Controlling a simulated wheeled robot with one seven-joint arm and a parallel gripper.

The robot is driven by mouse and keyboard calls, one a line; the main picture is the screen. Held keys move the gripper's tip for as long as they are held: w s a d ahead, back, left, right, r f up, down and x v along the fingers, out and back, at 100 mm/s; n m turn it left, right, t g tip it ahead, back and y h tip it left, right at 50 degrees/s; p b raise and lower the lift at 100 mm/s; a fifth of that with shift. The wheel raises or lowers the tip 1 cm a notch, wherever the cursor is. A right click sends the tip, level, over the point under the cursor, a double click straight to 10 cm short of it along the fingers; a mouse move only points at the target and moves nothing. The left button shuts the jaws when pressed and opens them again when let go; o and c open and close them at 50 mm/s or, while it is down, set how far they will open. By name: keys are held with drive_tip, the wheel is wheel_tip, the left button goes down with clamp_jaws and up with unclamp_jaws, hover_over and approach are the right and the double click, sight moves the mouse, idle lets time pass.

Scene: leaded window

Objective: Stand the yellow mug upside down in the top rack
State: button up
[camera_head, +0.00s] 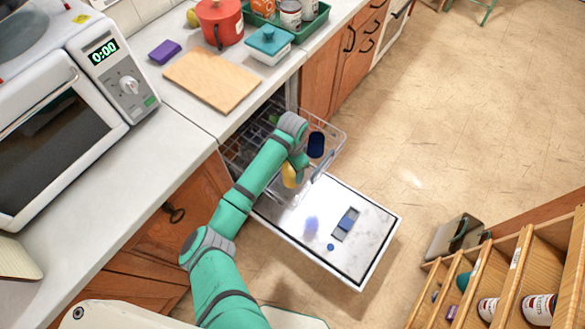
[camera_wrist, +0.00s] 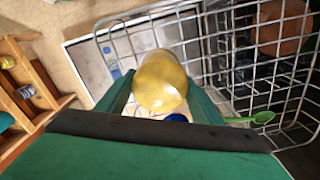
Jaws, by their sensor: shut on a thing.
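The yellow mug (camera_wrist: 160,78) is between the two green fingers of my gripper (camera_wrist: 160,92) in the wrist view, and they are shut on it. In the head view the mug (camera_head: 289,176) shows as a small yellow shape below my gripper (camera_head: 297,163), over the front part of the pulled-out wire rack (camera_head: 335,150). The rack's wires (camera_wrist: 215,45) pass close around the mug in the wrist view. I see a smooth rounded yellow side; which way its mouth faces and whether it touches the rack, I cannot tell.
The dishwasher door (camera_head: 375,225) is folded down below the rack. A dark blue item (camera_head: 316,144) stands at the rack's right side. The wrist view shows a brown round dish (camera_wrist: 280,27) and a green spoon (camera_wrist: 263,117). A wooden shelf (camera_head: 500,270) stands at lower right.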

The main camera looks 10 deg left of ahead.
drive_tip(key=shift+f, duration=0.65)
drive_tip(key=o, duration=1.5)
wheel_tip(320, 180, up, 10)
drive_tip(key=shift+w+r, duration=0.15)
drive_tip(key=shift+r, duration=0.25)
